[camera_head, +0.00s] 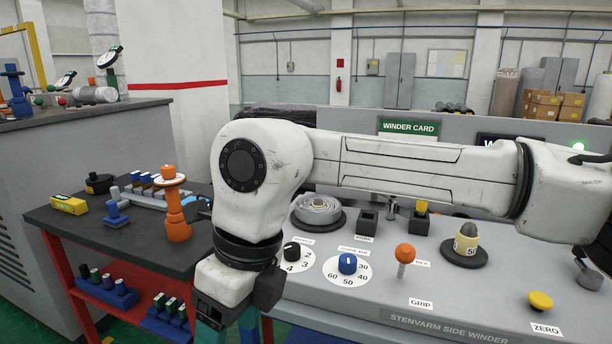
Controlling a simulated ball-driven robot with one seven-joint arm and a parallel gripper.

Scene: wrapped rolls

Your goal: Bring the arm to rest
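My white arm crosses the picture from the right edge to the left, above the grey winder console (430,322), and then bends down. My gripper (231,328) hangs at the bottom of the picture, at the console's left end. Two teal parts show under its body, and the bottom edge cuts them off. I cannot tell whether the fingers are apart or whether anything is between them. The arm hides part of the console and its back panel.
A dark bench (105,233) on a red frame stands left, holding an orange stand (175,215) and a yellow box (69,204). The console carries a wrapped roll (318,211), an orange GRIP knob (405,253), a cream roll (466,241) and a yellow ZERO button (540,302).

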